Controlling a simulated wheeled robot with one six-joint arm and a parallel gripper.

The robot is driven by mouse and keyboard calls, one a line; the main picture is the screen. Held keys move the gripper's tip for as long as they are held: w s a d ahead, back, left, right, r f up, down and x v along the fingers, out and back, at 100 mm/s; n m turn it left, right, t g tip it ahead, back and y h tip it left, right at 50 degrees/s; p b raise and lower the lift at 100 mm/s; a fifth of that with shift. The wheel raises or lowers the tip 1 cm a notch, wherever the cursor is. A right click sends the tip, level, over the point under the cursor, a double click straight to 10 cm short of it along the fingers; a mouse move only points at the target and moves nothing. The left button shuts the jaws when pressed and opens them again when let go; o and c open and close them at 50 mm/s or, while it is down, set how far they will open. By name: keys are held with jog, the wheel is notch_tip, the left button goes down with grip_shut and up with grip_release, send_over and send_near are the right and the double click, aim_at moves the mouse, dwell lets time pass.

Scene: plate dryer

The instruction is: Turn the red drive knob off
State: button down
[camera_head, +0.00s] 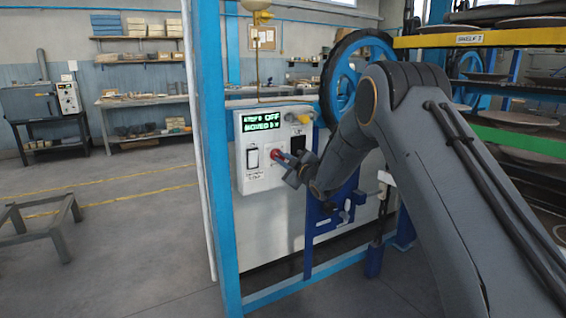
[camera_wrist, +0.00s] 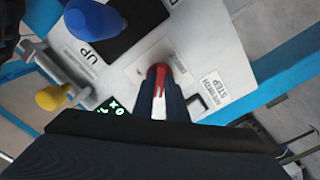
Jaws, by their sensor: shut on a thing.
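The red drive knob (camera_head: 275,154) is on the front of a white control box (camera_head: 251,180). In the wrist view the red knob (camera_wrist: 158,73) sits between the tips of my gripper (camera_wrist: 160,92), which is shut on it. In the head view my gripper (camera_head: 287,160) reaches the box from the right. A green display (camera_head: 260,121) above the knob shows a line ending in "OFF"; its other text is hard to read. The knob's exact angle is hidden by the fingers.
A white rocker switch (camera_head: 252,158) is left of the knob. A yellow knob (camera_wrist: 52,97) and a blue knob (camera_wrist: 92,20) lie close to my gripper. A blue post (camera_head: 214,150) stands left of the box, and a blue handwheel (camera_head: 352,72) is above right. Plate shelves (camera_head: 510,37) stand at right.

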jog(key=shift+r, duration=0.1)
dwell(0.3)
jog(key=c, duration=1.8)
grip_release()
jog(key=shift+o, duration=0.2)
jog(key=v, duration=0.7)
jog(key=shift+s+d+b, duration=0.2)
jog(key=shift+s+b, duration=0.1)
